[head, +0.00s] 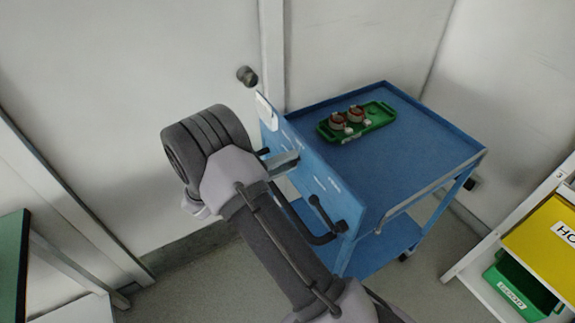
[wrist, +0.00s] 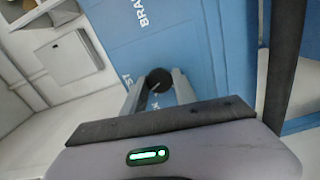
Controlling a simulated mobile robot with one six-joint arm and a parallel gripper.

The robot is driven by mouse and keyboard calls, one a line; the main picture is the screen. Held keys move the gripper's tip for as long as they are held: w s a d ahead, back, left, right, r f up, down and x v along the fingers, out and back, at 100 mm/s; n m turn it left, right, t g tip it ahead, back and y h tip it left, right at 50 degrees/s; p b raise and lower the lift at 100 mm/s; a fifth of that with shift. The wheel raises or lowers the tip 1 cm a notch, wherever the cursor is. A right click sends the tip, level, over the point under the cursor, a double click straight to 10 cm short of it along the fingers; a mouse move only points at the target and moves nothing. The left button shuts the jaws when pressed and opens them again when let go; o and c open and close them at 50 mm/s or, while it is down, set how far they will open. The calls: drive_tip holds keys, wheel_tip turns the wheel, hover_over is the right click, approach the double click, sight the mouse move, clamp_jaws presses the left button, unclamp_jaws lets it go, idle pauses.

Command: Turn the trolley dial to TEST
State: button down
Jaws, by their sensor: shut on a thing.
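The blue trolley (head: 425,145) stands right of my arm, with an upright blue panel (head: 308,165) on its near left side. In the wrist view, a round black dial (wrist: 158,79) with a pale pointer line sits on this panel between my two grey fingers. My gripper (wrist: 157,88) is shut on the dial. White lettering beside it is partly hidden, and the letters "ST" show to its left. In the head view, my gripper (head: 284,160) is at the panel, and my wrist hides part of it.
A black lever (head: 320,214) sticks out low on the panel; "BRA" lettering shows in the wrist view. A green tray (head: 373,126) with copper-coloured parts lies on the trolley top. A white rack with a green bin (head: 520,284) stands at right. A green-topped table (head: 12,265) is at left.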

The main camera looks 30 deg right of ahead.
drive_tip(key=shift+m+b, duration=1.2)
drive_tip(key=shift+m, duration=1.1)
drive_tip(key=c, duration=1)
unclamp_jaws()
drive_tip(key=shift+c, duration=0.2)
drive_tip(key=a+p, duration=0.4)
drive_tip(key=a, duration=1.3)
drive_tip(key=shift+s+a+p, duration=0.2)
drive_tip(key=shift+s+p, duration=0.1)
drive_tip(key=shift+p, duration=0.1)
drive_tip(key=shift+r, duration=0.1)
